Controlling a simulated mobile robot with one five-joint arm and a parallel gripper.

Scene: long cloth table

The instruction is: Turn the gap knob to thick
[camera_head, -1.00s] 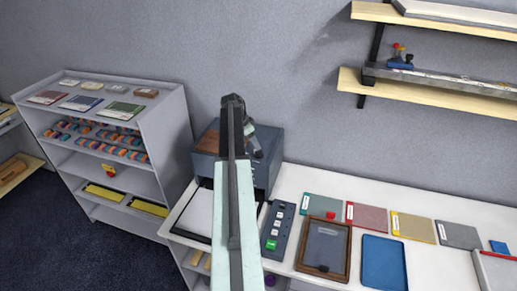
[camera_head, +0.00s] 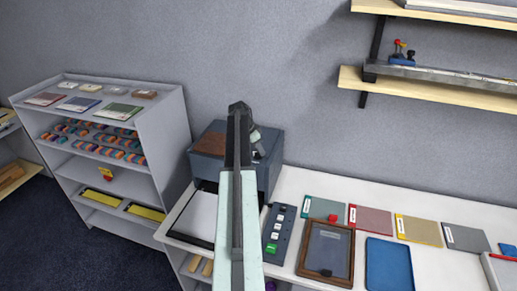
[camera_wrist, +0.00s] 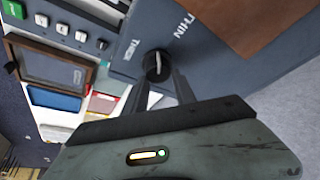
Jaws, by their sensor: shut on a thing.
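The gap knob (camera_wrist: 153,64) is a small dark round knob with a pale pointer line, on the blue-grey face of the machine (camera_wrist: 215,62). White letters THICK and THIN stand beside it in the wrist view. My gripper (camera_wrist: 157,76) has its two dark fingers on either side of the knob and is shut on it. The pointer's exact setting is hard to tell. In the head view the machine (camera_head: 270,172) stands at the back left of the table; my arm crosses in front and the knob is hidden there.
A button panel (camera_head: 279,230) with a green button lies right of the machine. A brown framed tray (camera_head: 327,250), a blue tray (camera_head: 388,266) and several coloured sheets lie further right. A grey shelf unit (camera_head: 150,170) stands left; wall shelves hang upper right.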

